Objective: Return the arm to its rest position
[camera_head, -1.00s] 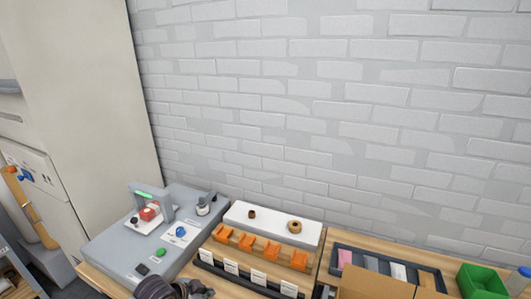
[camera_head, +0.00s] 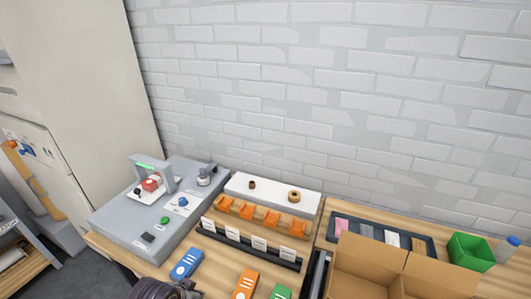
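A dark, ribbed part of my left arm with the gripper (camera_head: 184,288) shows at the bottom edge, left of centre, cut off by the frame. Its fingers cannot be made out, so I cannot tell whether it is open or shut. It is in front of the table, near a blue tool-like block (camera_head: 187,263). My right gripper is not in view.
Orange holders (camera_head: 248,211) and a white block (camera_head: 270,187) stand behind orange (camera_head: 245,283) and green (camera_head: 281,291) blocks. A cardboard box (camera_head: 370,262), dark tray (camera_head: 345,238), green bin (camera_head: 470,252) and bottle (camera_head: 506,249) are right.

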